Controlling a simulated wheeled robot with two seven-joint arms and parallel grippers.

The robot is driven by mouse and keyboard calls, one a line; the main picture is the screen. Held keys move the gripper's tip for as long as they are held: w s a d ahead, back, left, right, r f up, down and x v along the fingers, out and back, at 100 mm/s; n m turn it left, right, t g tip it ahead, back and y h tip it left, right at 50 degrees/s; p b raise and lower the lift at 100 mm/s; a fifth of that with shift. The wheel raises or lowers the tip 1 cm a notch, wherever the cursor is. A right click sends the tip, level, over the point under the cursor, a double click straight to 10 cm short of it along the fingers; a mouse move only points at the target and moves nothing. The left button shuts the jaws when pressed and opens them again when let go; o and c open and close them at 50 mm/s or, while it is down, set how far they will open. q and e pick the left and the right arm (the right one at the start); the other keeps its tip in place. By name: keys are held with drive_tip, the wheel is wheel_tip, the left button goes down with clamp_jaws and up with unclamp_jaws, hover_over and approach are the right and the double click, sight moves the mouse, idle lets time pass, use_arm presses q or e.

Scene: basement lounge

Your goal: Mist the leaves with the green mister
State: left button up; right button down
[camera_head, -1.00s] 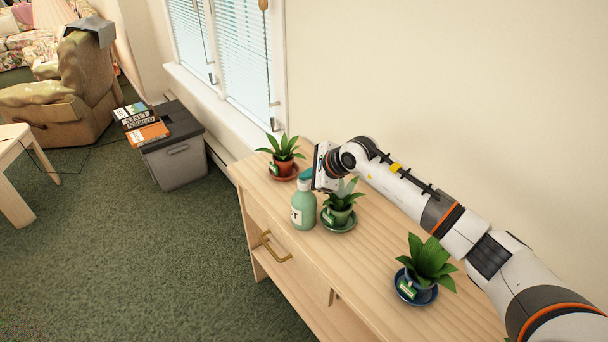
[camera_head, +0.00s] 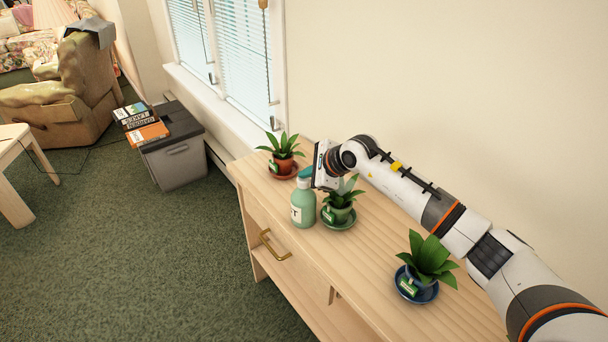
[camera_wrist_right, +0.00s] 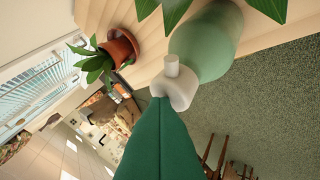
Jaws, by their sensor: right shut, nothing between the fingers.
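The green mister (camera_head: 303,207) stands upright on the wooden cabinet, with a pale label. In the right wrist view its green body (camera_wrist_right: 207,42) and white spray head (camera_wrist_right: 179,88) show. My right gripper (camera_head: 306,173) is at the mister's top; its teal fingers (camera_wrist_right: 160,140) are shut with nothing between them, their tips close against the spray head. Whether they touch is hard to tell. A plant in a green pot (camera_head: 340,200) stands just right of the mister. A red-potted plant (camera_head: 284,163) is behind, a blue-potted plant (camera_head: 420,284) in front. My left gripper is out of view.
The cabinet top (camera_head: 378,262) is bare between the green and blue pots. The wall and window (camera_head: 240,50) border its back. A grey bin (camera_head: 175,160) with books on it stands on the carpet at left.

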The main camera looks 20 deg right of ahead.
sight(308, 180)
drive_tip(key=shift+s+f, duration=0.2)
drive_tip(key=shift+f, duration=0.4)
drive_tip(key=shift+s+f, duration=0.15)
drive_tip(key=shift+f, duration=0.4)
drive_tip(key=shift+d+f+b, duration=0.1)
drive_tip(key=shift+b, duration=0.3)
drive_tip(key=shift+w+r+p, duration=0.2)
drive_tip(key=shift+r+p, duration=0.3)
drive_tip(key=shift+r, duration=0.4)
drive_tip(key=shift+w+r+p, duration=0.2)
drive_tip(key=shift+r+p, duration=0.3)
drive_tip(key=shift+r, duration=0.35)
wheel_tip(308, 180, up, 2)
drive_tip(key=shift+r+p, duration=0.25)
drive_tip(key=shift+p, duration=0.2)
drive_tip(key=shift+r, duration=0.15)
drive_tip(key=shift+w+r, duration=0.1)
